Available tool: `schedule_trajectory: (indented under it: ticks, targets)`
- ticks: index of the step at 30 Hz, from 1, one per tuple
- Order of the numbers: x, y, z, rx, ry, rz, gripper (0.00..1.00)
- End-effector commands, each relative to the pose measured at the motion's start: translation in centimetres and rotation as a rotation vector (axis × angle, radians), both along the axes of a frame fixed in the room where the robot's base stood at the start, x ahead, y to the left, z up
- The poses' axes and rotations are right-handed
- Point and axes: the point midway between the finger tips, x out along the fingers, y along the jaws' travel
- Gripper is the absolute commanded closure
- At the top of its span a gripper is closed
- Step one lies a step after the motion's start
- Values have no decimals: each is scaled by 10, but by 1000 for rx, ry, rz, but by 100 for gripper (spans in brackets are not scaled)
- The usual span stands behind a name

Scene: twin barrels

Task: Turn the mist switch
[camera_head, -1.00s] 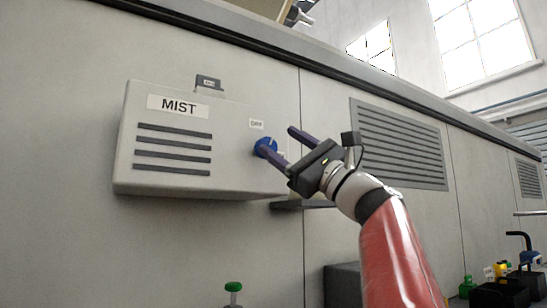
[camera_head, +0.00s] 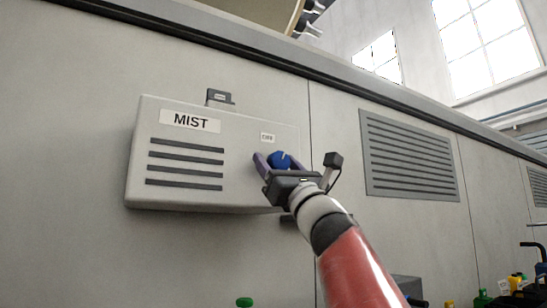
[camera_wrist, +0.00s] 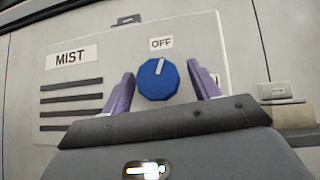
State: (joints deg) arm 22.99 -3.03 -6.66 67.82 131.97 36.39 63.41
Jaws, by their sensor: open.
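The mist switch is a round blue knob (camera_head: 280,160) with a white pointer line, on the front of a pale box (camera_head: 137,150) labelled MIST. In the wrist view the knob (camera_wrist: 158,79) stands between my two purple fingers, and its pointer line is up, tilted slightly right, toward the OFF label (camera_wrist: 161,43). My gripper (camera_head: 281,162) is open, with one finger on each side of the knob. In the wrist view my gripper (camera_wrist: 160,88) shows a gap on both sides of the knob. A second label right of the knob is mostly hidden by the right finger.
The box is fixed to a grey panelled wall (camera_head: 60,130). A louvred vent (camera_head: 410,155) is to the right. A small grey shelf or bracket lies below the box, partly behind my arm. Several coloured items stand low at the right.

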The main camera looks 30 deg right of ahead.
Motion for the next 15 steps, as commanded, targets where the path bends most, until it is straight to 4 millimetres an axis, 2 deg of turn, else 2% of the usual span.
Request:
schedule_trajectory:
  ticks: [9,15]
  targets:
    - [3,1,3,0,0,0,39]
    - [3,1,3,0,0,0,64]
